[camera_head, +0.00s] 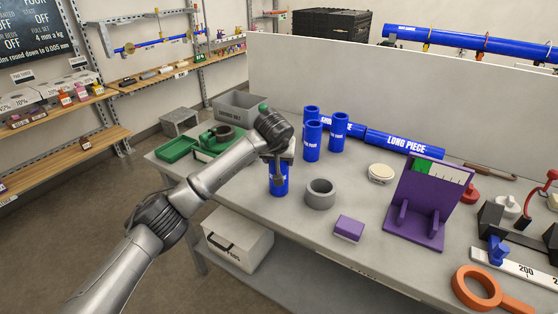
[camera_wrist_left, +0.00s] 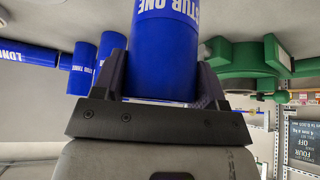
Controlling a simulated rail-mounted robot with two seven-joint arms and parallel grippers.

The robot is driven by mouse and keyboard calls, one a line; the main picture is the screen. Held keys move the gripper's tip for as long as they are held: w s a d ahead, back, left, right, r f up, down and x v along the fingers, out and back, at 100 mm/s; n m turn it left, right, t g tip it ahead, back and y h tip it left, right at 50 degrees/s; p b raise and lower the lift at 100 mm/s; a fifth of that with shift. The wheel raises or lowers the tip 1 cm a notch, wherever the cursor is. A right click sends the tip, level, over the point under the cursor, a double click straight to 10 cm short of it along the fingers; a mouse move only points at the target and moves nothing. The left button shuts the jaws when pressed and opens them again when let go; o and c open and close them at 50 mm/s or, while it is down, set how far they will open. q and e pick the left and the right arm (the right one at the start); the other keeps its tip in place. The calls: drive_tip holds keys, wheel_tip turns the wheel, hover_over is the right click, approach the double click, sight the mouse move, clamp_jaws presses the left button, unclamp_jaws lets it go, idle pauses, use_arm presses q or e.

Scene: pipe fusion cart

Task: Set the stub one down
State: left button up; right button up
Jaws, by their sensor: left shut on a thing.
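Stub one (camera_head: 278,184) is a blue upright cylinder with white lettering, over the near left part of the workbench. My left gripper (camera_head: 277,165) is shut on it from above. In the left wrist view stub one (camera_wrist_left: 167,50) sits between the two dark fingers of my left gripper (camera_wrist_left: 162,68), with its label readable. I cannot tell whether its lower end touches the bench top. My right gripper is not in view.
Several blue stubs (camera_head: 312,142) stand behind, beside the long piece (camera_head: 405,144). A grey ring (camera_head: 320,194) and a purple block (camera_head: 349,228) lie to the right. A green fixture (camera_head: 215,140) is to the left.

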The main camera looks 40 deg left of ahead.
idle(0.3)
use_arm(q)
drive_tip(key=o, duration=1.3)
drive_tip(key=shift+f, duration=0.1)
drive_tip(key=p+v, duration=0.2)
drive_tip(key=v, duration=1)
drive_tip(key=shift+p, duration=0.35)
